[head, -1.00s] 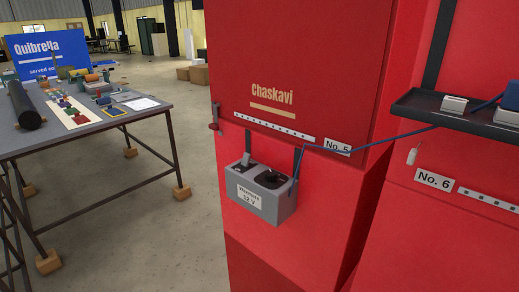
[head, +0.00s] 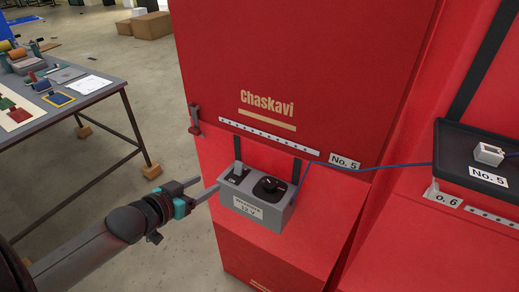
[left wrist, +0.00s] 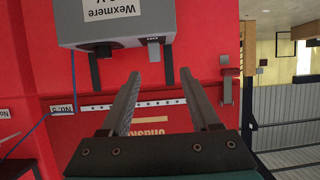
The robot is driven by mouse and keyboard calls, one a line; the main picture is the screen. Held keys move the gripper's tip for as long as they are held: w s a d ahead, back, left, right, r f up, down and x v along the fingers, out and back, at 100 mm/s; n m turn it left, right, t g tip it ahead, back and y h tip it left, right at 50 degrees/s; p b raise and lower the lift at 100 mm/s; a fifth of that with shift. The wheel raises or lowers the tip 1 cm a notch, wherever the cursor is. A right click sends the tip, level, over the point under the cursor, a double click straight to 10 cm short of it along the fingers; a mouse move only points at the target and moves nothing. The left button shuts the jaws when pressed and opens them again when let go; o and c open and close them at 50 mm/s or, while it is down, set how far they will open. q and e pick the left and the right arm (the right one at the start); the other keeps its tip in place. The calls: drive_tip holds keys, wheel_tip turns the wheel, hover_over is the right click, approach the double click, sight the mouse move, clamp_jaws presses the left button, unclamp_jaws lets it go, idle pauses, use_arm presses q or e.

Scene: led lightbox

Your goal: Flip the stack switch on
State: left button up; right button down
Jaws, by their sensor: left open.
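A grey box (head: 256,205) with a white label hangs by two black straps on the red cabinet front. A toggle switch with an upright light lever (head: 238,169) is on the left of its top, and a black round knob (head: 268,187) is on the right. My left gripper (head: 208,184) is open and empty, with its fingertips just left of the box near the switch; I cannot tell whether they touch it. In the left wrist view, which is upside down, the box (left wrist: 115,25) and the switch lever (left wrist: 154,50) lie beyond the open fingers (left wrist: 161,74). My right gripper is not in view.
The red cabinet (head: 300,70) stands behind the box, with a red latch (head: 194,119) on its left edge. A blue cable runs from the box to a black tray (head: 460,155) at right. A grey worktable (head: 90,110) stands at left, with open floor between.

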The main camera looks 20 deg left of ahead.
sight(238, 165)
use_arm(q)
drive_tip(key=shift+h, duration=0.3)
drive_tip(key=x, duration=0.5)
drive_tip(key=r+b+x, duration=0.1)
drive_tip(key=x, duration=0.4)
drive_tip(key=d+x, duration=0.1)
drive_tip(key=x, duration=0.4)
drive_tip(key=shift+w+r+b, duration=0.3)
drive_tip(key=shift+w, duration=0.15)
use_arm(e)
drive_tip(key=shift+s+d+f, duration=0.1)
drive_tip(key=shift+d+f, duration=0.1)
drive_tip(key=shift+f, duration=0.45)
use_arm(q)
clamp_jaws()
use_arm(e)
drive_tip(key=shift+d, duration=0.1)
